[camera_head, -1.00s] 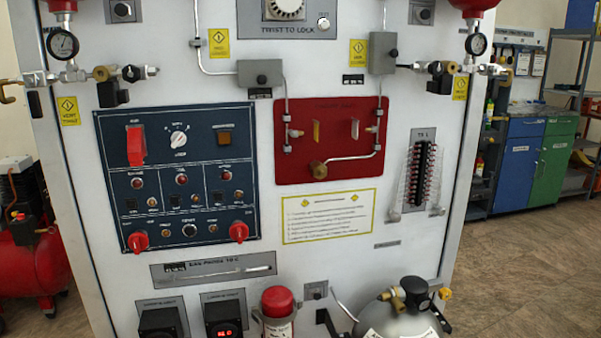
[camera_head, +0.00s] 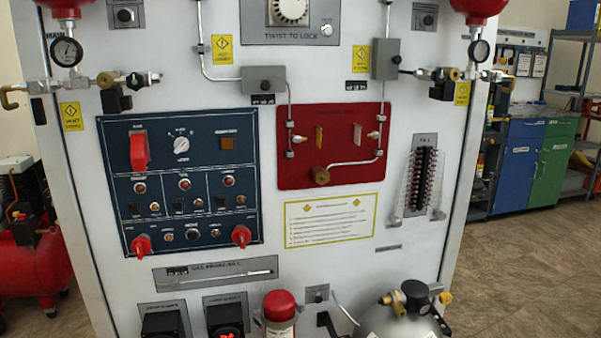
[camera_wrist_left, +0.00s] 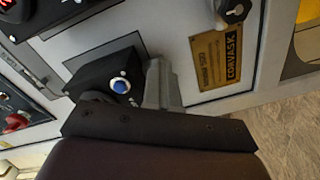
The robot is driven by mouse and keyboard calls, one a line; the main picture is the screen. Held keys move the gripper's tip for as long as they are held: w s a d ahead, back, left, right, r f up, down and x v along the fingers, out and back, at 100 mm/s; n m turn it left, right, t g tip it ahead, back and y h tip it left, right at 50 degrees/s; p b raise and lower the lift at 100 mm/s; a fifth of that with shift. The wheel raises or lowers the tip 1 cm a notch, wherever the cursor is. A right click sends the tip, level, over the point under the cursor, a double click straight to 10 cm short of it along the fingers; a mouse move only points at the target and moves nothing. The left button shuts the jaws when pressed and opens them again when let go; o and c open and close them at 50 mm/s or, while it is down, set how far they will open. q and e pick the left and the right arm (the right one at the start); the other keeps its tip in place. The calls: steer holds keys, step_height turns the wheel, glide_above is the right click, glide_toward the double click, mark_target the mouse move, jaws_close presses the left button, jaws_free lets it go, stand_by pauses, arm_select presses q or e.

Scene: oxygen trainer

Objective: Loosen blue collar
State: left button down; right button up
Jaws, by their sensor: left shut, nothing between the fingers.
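A small bright blue round part with a pale rim (camera_wrist_left: 121,86) shows in the left wrist view, on the face of a black box (camera_wrist_left: 92,76) fixed to the light panel. I cannot tell for certain that this is the blue collar. My left gripper (camera_wrist_left: 161,82) shows in the same view as a grey finger part above its dark body. It is shut and empty, close beside the black box to its right. Whether it touches the box is unclear. Neither gripper shows in the head view, and no blue collar is clear there.
The white trainer panel (camera_head: 412,90) fills the head view. A blue control board (camera_head: 218,155), a red plate (camera_head: 292,168), a red-topped cylinder (camera_head: 279,303) and a grey tank (camera_head: 385,326) are on or before it. Open floor (camera_head: 530,265) lies at right.

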arm_select(q)
steer(key=shift+w+d+r+t, duration=0.25)
steer(key=shift+w+r+t, duration=0.35)
steer(key=shift+r, duration=0.3)
steer(key=f+p+v, duration=0.1)
steer(key=v, duration=0.5)
steer(key=shift+d+g, duration=0.3)
